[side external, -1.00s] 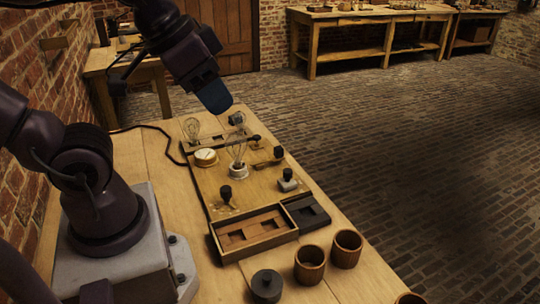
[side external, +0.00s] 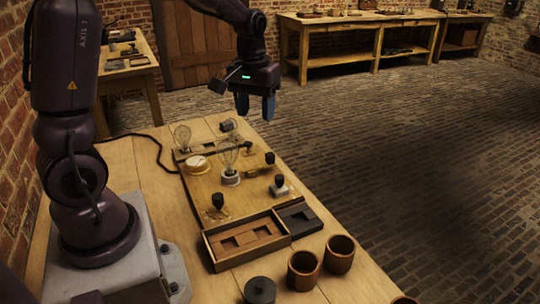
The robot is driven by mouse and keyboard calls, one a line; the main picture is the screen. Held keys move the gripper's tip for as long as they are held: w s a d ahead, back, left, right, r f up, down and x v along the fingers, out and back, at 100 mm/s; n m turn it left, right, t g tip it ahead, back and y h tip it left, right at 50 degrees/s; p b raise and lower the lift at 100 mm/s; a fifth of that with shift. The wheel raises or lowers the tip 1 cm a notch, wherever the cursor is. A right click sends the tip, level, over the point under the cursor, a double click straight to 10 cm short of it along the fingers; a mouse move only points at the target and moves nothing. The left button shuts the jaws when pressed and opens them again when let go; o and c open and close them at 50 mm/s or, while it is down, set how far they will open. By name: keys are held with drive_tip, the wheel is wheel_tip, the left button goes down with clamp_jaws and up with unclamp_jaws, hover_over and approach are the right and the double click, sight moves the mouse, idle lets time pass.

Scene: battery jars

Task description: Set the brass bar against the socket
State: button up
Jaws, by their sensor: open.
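My gripper (side external: 255,108) hangs fingers down above the far end of the workbench. Its two blue fingers are apart with nothing between them. The socket looks to be the round white base (side external: 230,179) under a clear bulb (side external: 228,156), upright near the middle of the wooden board (side external: 205,190). A small brassy strip (side external: 252,170) lies on the board right of the socket, beside a black knob (side external: 270,158). I cannot tell for sure whether it is the brass bar. My gripper is well above and beyond these parts, touching none.
A second bulb (side external: 182,136) and a round cream dial (side external: 197,163) stand at the board's far left. A wooden tray (side external: 214,252), a dark tray (side external: 300,220), wooden cups (side external: 339,254) (side external: 304,270) and a dark lidded jar (side external: 260,291) are nearer. Bare bench lies left of the board.

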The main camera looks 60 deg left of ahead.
sight(270, 154)
drive_tip(key=w+a+f+n, duration=0.9)
drive_tip(key=a+n, duration=0.1)
drive_tip(key=a, duration=0.1)
wheel_tip(270, 154, down, 12)
drive_tip(key=shift+a+f, duration=0.15)
drive_tip(key=shift+f, duration=0.05)
drive_tip(key=shift+c, duration=0.2)
